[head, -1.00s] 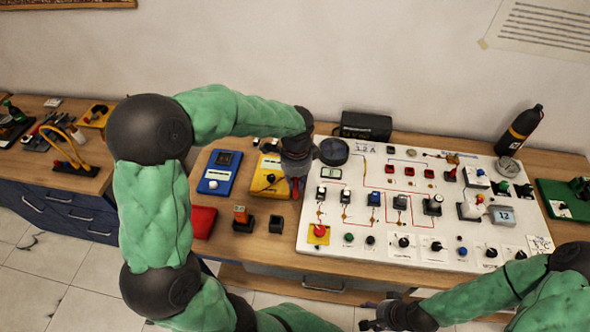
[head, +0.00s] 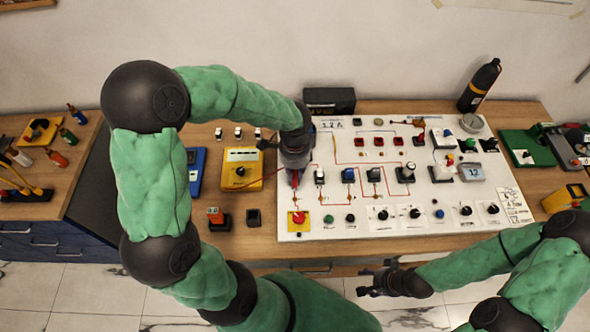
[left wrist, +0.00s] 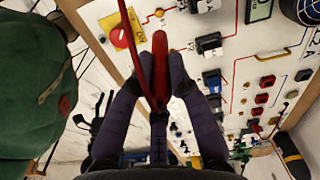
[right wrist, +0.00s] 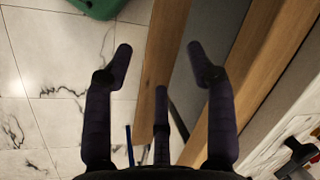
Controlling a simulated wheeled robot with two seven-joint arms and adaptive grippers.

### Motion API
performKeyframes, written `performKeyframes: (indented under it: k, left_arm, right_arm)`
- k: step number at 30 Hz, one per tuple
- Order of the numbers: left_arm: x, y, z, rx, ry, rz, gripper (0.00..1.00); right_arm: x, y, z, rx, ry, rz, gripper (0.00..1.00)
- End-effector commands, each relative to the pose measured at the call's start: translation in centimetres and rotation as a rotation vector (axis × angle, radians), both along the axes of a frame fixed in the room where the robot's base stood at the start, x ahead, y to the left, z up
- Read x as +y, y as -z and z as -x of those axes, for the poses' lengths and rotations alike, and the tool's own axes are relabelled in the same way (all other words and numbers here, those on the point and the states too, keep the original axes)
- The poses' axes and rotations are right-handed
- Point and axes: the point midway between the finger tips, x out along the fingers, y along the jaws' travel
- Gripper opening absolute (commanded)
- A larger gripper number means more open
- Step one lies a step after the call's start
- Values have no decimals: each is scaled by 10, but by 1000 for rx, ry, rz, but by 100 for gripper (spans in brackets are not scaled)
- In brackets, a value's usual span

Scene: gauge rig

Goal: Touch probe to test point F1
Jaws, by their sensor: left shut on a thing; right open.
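My left gripper (head: 294,172) is shut on a red probe (left wrist: 160,68) above the left part of the white gauge board (head: 410,222). The fingers close around it in the left wrist view (left wrist: 160,80). Its tip and any contact with the board cannot be made out. A red push button (head: 298,217) on a yellow square lies just in front of the probe; it shows at upper left in the left wrist view (left wrist: 121,37). A small copper-coloured point (left wrist: 159,12) lies beside it; labels, including F1, are unreadable. My right gripper (right wrist: 162,58) is open and empty, in front of the table.
A yellow meter (head: 241,176) stands left of the board, with a red cable near it. A red-topped block (head: 215,215) and a black block (head: 254,217) stand on the table. Switches and knobs crowd the board. A black bottle (head: 480,86) stands behind.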

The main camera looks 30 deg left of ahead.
Motion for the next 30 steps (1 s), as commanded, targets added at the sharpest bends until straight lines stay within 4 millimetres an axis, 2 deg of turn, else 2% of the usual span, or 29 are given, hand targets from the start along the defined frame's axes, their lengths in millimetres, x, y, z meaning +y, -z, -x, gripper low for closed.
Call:
performKeyframes:
  k: [19, 24, 30]
  left_arm:
    - [0, 63, 0, 1, 0, -1, 0]
    - [0, 71, 0, 1, 0, 0, 0]
    - [0, 72, 0, 0, 0, 0, 0]
  right_arm:
    - [0, 48, 0, 0, 0, 0, 56]
    - [0, 53, 0, 0, 0, 0, 56]
    - [0, 53, 0, 0, 0, 0, 56]
